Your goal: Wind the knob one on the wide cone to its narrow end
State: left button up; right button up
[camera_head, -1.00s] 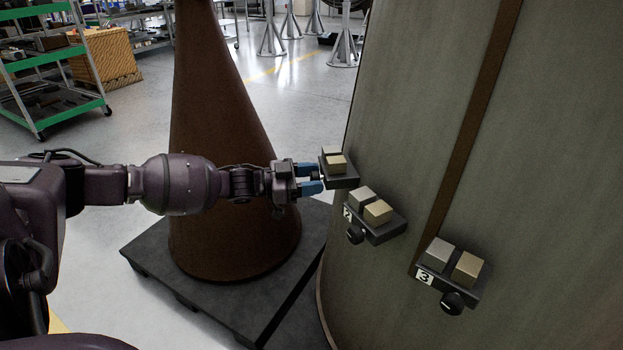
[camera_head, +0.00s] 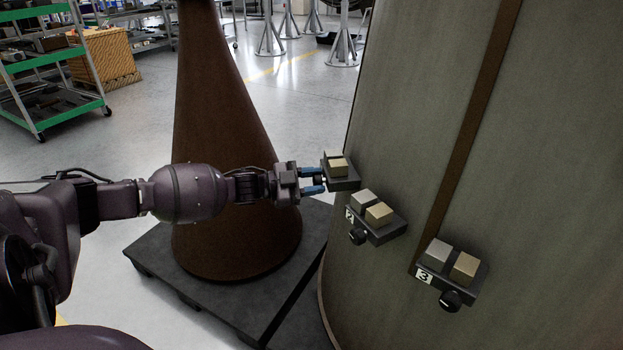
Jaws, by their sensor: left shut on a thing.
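The wide cone (camera_head: 420,130) is the large grey-green curved body on the right, with a brown vertical strip. A dark bracket with pale blocks (camera_head: 340,172), the leftmost of three, is mounted on it. Its knob (camera_head: 319,181) is small and dark, mostly hidden between my blue fingertips. My left gripper (camera_head: 314,181) reaches in from the left and is shut on this knob. The tag of this bracket is not visible. My right gripper is not in view.
Bracket 2 (camera_head: 383,229) with its black knob (camera_head: 357,237) and bracket 3 (camera_head: 460,279) with its knob (camera_head: 450,301) sit lower right on the same body. A brown cone (camera_head: 220,130) stands on a dark pallet (camera_head: 240,306) behind my arm. A green-edged shelf cart (camera_head: 50,60) is at left.

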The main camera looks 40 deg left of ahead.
pick_arm(q)
jog(key=shift+r+m, duration=0.15)
jog(key=shift+m, duration=0.35)
jog(key=m+p, duration=0.1)
jog(key=m, duration=0.8)
jog(key=shift+p, duration=0.4)
jog(key=m, duration=0.2)
jog(key=shift+f+m, duration=0.2)
jog(key=shift+m, duration=0.2)
jog(key=m, duration=0.5)
jog(key=shift+f+b, duration=0.1)
jog(key=shift+b, duration=0.25)
jog(key=m+b, duration=0.1)
jog(key=m, duration=0.3)
jog(key=m+b, duration=0.1)
jog(key=m, duration=0.2)
jog(key=shift+m+b, duration=0.3)
jog(key=shift+m, duration=0.5)
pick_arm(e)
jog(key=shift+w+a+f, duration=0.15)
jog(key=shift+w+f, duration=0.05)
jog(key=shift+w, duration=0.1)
pick_arm(q)
jog(key=shift+r, duration=0.2)
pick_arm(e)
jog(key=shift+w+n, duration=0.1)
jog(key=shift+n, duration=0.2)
